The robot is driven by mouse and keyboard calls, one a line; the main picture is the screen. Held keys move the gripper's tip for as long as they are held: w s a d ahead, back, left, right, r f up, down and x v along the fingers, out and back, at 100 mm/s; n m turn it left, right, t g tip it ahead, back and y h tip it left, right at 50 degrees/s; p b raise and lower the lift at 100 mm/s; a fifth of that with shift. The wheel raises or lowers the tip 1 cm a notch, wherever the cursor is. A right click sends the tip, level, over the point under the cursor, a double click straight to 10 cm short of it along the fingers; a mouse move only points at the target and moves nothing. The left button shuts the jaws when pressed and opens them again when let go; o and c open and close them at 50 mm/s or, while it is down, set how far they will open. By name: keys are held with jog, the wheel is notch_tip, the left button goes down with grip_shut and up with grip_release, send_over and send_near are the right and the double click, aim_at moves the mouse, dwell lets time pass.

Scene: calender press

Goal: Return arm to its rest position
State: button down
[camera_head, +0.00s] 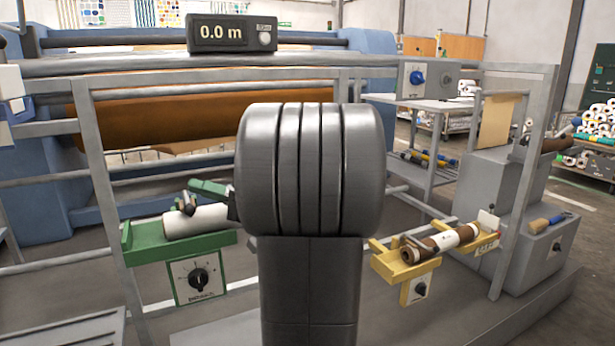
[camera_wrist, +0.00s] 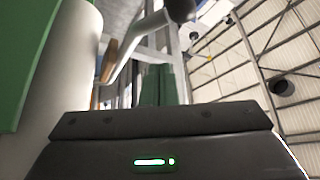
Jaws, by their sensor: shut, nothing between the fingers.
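My arm's thick grey joint and upright link fill the middle of the head view and hide what is behind them. My gripper (camera_wrist: 163,122) shows in the wrist view as a dark block with a small green light across the bottom. It is shut and empty; its fingertips are not clearly seen. A white roll (camera_wrist: 78,62) stands large at its left, close by, with a green surface beyond. In the head view a white roll (camera_head: 197,221) lies on a green cradle (camera_head: 150,239), left of my arm.
A yellow cradle (camera_head: 415,267) holds a brown roll with a white label (camera_head: 447,241) at right. Grey frame bars (camera_head: 103,200) cross in front of the blue press. A display (camera_head: 232,33) reads 0.0 m.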

jog(key=shift+a+r, duration=0.2)
jog(key=shift+a, duration=0.2)
